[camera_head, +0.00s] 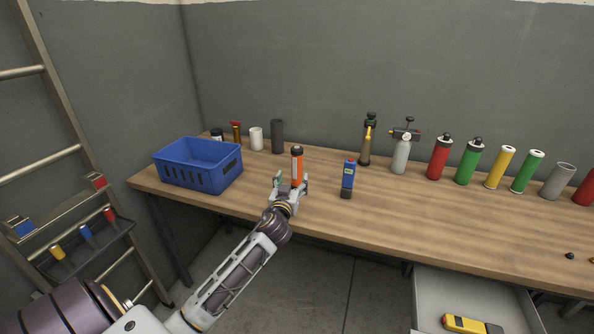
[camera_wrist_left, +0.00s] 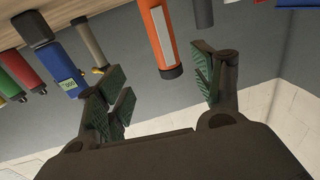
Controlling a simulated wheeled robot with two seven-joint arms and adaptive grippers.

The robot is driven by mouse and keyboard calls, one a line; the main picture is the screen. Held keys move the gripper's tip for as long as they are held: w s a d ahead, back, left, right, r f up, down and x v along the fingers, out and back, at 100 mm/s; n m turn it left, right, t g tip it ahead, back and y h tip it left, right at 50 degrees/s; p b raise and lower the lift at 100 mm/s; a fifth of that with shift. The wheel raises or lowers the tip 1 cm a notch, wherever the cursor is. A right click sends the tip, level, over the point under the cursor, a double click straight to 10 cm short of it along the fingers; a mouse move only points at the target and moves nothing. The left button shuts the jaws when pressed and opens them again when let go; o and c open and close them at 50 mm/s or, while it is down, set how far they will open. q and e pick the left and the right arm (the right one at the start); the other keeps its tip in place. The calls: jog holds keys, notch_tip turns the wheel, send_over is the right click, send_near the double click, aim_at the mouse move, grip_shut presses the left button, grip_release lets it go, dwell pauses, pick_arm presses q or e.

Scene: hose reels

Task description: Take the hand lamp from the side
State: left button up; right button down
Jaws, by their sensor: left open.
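My left gripper (camera_head: 290,184) is open and low at the lamp's near side. In the left wrist view its padded fingers (camera_wrist_left: 160,92) are spread, with the lamp ahead in the gap, and no contact shows. In the head view the gripper partly hides the lamp's lower end. My right gripper is not in view.
A blue device (camera_head: 347,180) with a display stands close to the right of the lamp. A blue crate (camera_head: 199,165) is to the left. A dark grey cylinder (camera_head: 277,136) stands behind. Several bottles and canisters line the bench's right side. An open drawer (camera_head: 470,300) juts out below.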

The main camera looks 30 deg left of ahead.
aim_at(298, 165)
pick_arm(q)
jog(key=shift+x, duration=3.25)
jog(key=shift+w+a, duration=0.25)
jog(key=shift+w, duration=0.25)
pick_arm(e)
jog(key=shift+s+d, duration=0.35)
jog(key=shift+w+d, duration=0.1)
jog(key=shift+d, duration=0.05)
